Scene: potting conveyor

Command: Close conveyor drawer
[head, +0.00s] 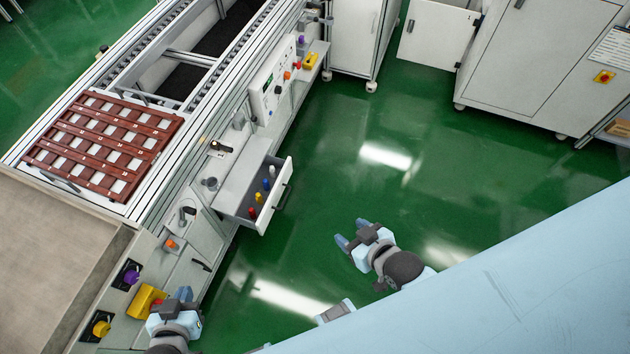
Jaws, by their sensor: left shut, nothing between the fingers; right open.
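The conveyor drawer (240,192) stands pulled out from the side of the conveyor (222,128). It holds several small coloured pieces in blue, white, red and yellow. Its white front has a dark handle (284,196) on the outer face. My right gripper (350,234) is open and empty over the green floor, to the right of the drawer front and apart from it. My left gripper (184,294) is shut and empty at the lower left, beside a yellow box (145,300) with a red button. I cannot tell whether it touches the box.
A red-brown slatted tray (105,143) lies on the conveyor. A control panel (272,84) with knobs stands behind the drawer. Purple (131,277) and yellow (101,328) knobs sit at the lower left. White cabinets (530,60) stand at the back. The green floor (400,180) right of the drawer is clear.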

